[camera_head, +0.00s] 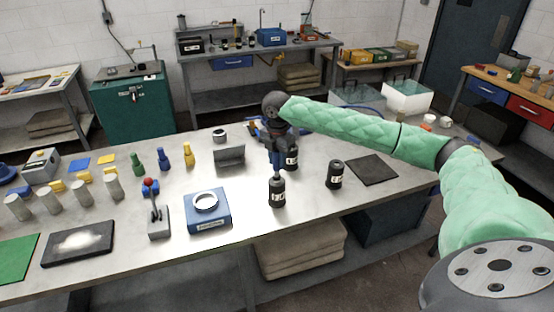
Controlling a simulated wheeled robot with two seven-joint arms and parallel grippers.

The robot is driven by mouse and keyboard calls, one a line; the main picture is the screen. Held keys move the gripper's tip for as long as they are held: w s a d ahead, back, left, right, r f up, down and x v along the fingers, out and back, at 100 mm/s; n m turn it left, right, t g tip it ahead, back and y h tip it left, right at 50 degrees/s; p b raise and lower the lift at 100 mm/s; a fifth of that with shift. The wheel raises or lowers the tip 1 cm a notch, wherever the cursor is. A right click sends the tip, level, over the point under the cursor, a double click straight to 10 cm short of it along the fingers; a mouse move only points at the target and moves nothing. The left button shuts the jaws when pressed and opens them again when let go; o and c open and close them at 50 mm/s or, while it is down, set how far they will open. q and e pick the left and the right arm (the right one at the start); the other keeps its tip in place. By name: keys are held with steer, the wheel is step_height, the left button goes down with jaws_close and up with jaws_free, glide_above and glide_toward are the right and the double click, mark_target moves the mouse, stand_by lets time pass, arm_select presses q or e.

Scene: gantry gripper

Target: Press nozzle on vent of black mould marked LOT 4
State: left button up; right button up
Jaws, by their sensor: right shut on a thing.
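Three black moulds with small white labels stand upright on the metal table: a front one (277,194), a right one (335,175) and a back one (292,161). The label print is too small to read, so I cannot tell which is LOT 4. My right gripper (277,163) points down above the front mould, shut on a slim dark thing that seems to be the nozzle (277,175). Its lower end is at the front mould's top; I cannot tell whether it touches. The vent is hidden. My left gripper is not in view.
A blue scale-like box (207,210) and a joystick box (157,222) stand left of the moulds. A grey metal bracket (230,158) is behind. A dark square mat (372,169) lies right. Grey cylinders and coloured bottles fill the left side.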

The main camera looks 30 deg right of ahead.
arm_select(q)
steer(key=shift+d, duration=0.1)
arm_select(e)
steer(key=shift+f, duration=0.1)
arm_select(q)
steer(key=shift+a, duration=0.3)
arm_select(e)
steer(key=shift+f, duration=0.3)
stand_by(0.4)
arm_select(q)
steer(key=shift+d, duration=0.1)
arm_select(e)
steer(key=shift+f, duration=0.1)
steer(key=shift+p, duration=0.3)
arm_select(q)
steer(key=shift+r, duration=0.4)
arm_select(e)
steer(key=shift+s, duration=0.1)
stand_by(1.3)
